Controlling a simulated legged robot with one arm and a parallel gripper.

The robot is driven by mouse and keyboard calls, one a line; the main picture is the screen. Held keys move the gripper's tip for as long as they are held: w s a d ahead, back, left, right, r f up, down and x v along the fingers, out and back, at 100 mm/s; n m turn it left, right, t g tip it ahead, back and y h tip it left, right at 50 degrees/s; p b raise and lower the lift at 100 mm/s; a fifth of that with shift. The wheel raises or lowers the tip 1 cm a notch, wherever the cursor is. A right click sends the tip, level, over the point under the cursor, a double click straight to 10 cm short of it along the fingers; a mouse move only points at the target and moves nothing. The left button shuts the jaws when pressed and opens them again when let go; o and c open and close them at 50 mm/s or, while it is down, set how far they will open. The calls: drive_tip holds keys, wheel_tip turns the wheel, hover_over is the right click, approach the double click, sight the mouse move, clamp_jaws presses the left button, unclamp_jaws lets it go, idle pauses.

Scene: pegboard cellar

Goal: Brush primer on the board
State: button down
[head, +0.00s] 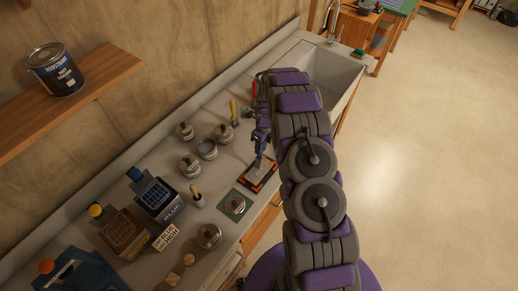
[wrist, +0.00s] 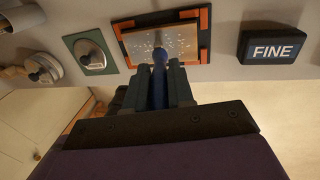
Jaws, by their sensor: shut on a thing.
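The board (head: 262,172) is a pale panel in a dark tray with orange edges, lying on the counter by its front edge. In the wrist view the board (wrist: 181,44) shows pale specks or patches on its surface. My gripper (head: 262,142) is over the board, shut on a blue-handled brush (wrist: 159,57). The brush points down at the board, and its tip seems to meet the surface near the middle. The gripper's two fingers (wrist: 160,90) show on either side of the handle. Which tin holds primer I cannot tell.
Several small lidded tins stand left of the board, one on a green mat (head: 236,205). A block marked FINE (wrist: 271,47) lies right of the board in the wrist view. Bottles (head: 158,199) crowd the near counter. A sink (head: 325,75) is beyond. A shelf holds a can (head: 56,70).

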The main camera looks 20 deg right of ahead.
drive_tip(key=w+d, duration=0.3)
drive_tip(key=d, duration=0.2)
drive_tip(key=shift+w+d, duration=0.2)
drive_tip(key=shift+w, duration=0.2)
idle(0.8)
drive_tip(key=shift+r, duration=0.4)
wheel_tip(320, 180, up, 7)
drive_tip(key=p, duration=0.1)
idle(0.6)
idle(1.1)
